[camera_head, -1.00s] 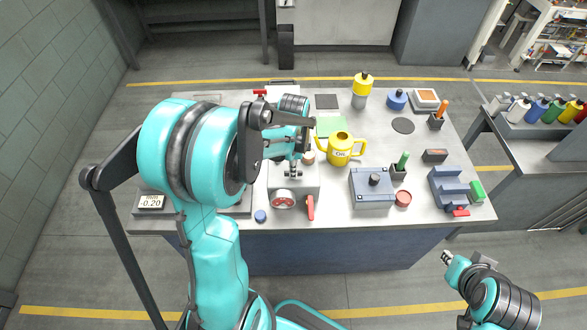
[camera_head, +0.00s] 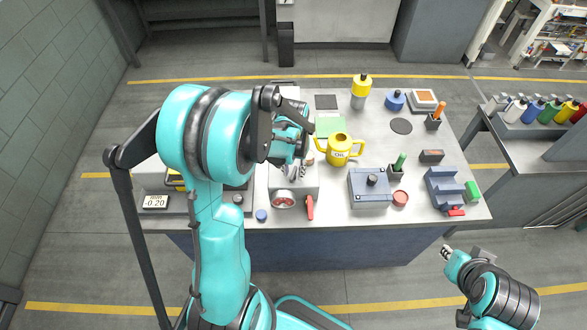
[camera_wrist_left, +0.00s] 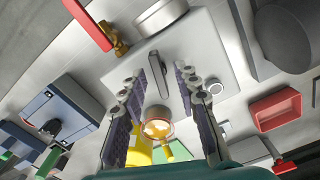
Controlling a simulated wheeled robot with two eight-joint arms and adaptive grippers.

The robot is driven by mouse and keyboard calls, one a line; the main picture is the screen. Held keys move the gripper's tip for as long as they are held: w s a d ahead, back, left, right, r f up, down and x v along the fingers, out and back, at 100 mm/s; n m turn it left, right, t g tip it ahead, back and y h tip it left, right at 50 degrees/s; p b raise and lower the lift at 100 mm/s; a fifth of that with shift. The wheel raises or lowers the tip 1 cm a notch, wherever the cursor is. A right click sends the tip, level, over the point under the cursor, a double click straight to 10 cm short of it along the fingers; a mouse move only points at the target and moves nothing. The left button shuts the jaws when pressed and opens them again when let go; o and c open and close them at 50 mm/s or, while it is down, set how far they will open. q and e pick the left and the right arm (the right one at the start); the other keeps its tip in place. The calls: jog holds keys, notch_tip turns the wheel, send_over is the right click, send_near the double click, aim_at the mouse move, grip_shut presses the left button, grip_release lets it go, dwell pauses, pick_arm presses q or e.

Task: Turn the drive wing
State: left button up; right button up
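The drive wing (camera_wrist_left: 157,75) is a thin grey upright plate on the top of the light grey pump housing (camera_wrist_left: 200,50). In the left wrist view it stands between the two fingers of my left gripper (camera_wrist_left: 160,98), which are open on either side. I see a gap between the wing and each finger. In the head view my left gripper (camera_head: 300,170) points down over the pump housing (camera_head: 299,187), and the wing itself is hard to make out there. My right gripper (camera_head: 446,252) is off the bench at the lower right, too small to read.
A red-handled valve (camera_head: 310,208) and a gauge (camera_head: 283,199) sit at the pump's front.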

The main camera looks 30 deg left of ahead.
dwell(0.3)
pick_arm(q)
jog(key=shift+r+p, duration=0.7)
jog(key=shift+r, duration=0.3)
jog(key=shift+r+p, duration=2.15)
jog(key=shift+r, duration=0.9)
jog(key=shift+c, duration=0.3)
